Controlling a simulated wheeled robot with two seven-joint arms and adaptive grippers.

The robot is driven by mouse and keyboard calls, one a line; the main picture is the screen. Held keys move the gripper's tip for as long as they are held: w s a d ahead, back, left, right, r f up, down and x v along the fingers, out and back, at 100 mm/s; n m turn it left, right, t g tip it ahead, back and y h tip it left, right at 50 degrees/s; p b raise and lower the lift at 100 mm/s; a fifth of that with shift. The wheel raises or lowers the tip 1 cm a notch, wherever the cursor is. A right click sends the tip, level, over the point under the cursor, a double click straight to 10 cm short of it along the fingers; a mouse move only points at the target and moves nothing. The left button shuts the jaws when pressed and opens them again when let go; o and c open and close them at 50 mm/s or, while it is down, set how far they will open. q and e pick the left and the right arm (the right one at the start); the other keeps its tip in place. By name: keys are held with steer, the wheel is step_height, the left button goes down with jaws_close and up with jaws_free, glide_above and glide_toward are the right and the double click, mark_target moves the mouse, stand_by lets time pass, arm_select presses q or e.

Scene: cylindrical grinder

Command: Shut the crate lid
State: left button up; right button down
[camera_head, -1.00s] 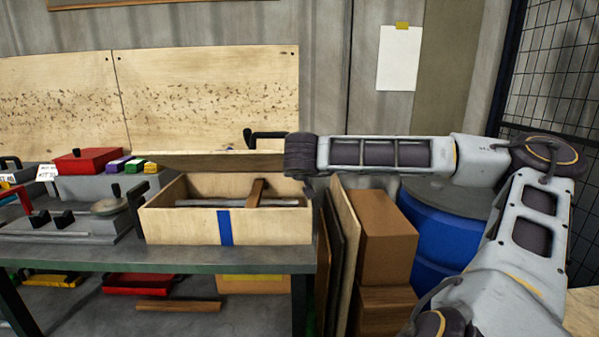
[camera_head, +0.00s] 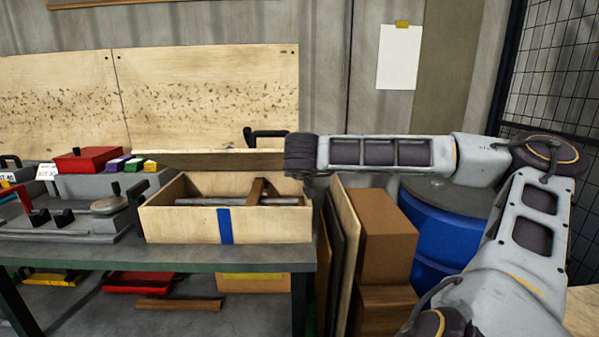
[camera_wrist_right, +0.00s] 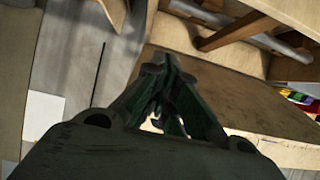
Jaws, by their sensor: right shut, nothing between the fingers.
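The open wooden crate (camera_head: 182,223) with a blue stripe stands on the bench, with a wooden bar and a metal rod inside. Its lid (camera_head: 205,159) is raised at the back, seen nearly edge-on in the head view. In the wrist view the lid's brown face (camera_wrist_right: 235,95) lies beyond the fingers, with the crate's inside at upper right. My right gripper (camera_head: 252,138) is at the lid's right part, above its edge in the head view. Its fingers (camera_wrist_right: 165,75) are shut and empty; whether they touch the lid I cannot tell. My left gripper is out of view.
Left of the crate are a grey fixture (camera_head: 85,222) with a round knob, a red box (camera_head: 88,160) and small coloured blocks. Upright boards (camera_head: 345,225), cardboard boxes (camera_head: 388,238) and a blue drum (camera_head: 440,235) stand to the right. A pale panel is behind.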

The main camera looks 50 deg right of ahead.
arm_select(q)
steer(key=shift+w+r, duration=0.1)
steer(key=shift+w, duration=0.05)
arm_select(e)
steer(key=v, duration=1.2)
stand_by(0.6)
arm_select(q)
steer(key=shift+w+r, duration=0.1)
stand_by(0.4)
